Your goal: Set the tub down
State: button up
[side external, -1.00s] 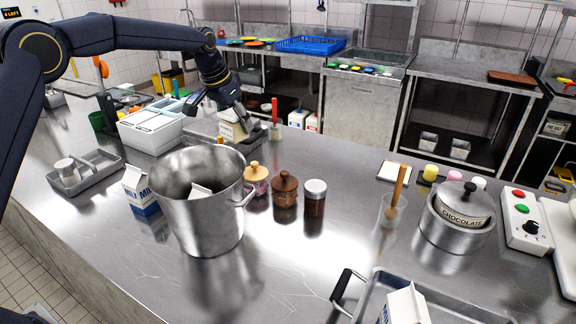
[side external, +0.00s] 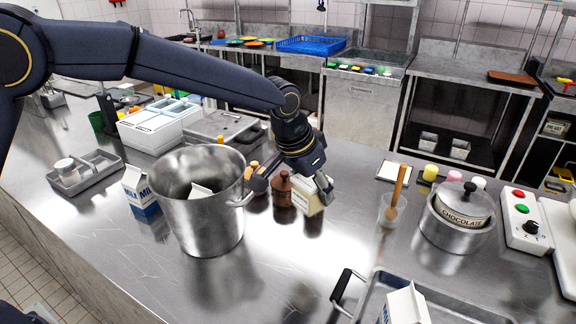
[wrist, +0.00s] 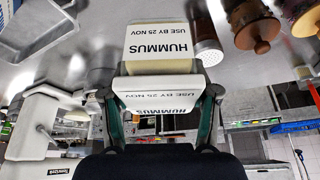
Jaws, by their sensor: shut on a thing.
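The tub is a cream, box-like container (side external: 313,204) with a white lid. In the wrist view the tub (wrist: 160,62) shows labels reading HUMMUS, USE BY 25 NOV. My gripper (side external: 295,190) points down, shut on the tub, with one finger on each side of it; in the wrist view my gripper (wrist: 160,105) has its fingers along the tub's sides.
A large steel pot (side external: 200,225) stands left of the tub. A clear cup with a wooden-handled tool (side external: 393,212) and a pot with a chocolate-labelled tub (side external: 462,208) stand right. Bare counter lies in front.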

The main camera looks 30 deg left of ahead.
jog(key=w+d+f, duration=0.1)
jog(key=w+f, duration=0.2)
jog(key=w, duration=0.1)
jog(key=w+d+f, duration=0.2)
jog(key=w+f, duration=0.1)
jog(key=w, duration=0.1)
jog(key=w+d+f, duration=0.2)
jog(key=w+f, duration=0.2)
jog(key=shift+w+d, duration=0.15)
jog(key=shift+w, duration=0.2)
jog(key=shift+w+f, duration=0.1)
jog(key=shift+f, duration=1.55)
jog(key=shift+f, duration=0.1)
jog(key=o, duration=1.3)
jog(key=shift+f, duration=0.1)
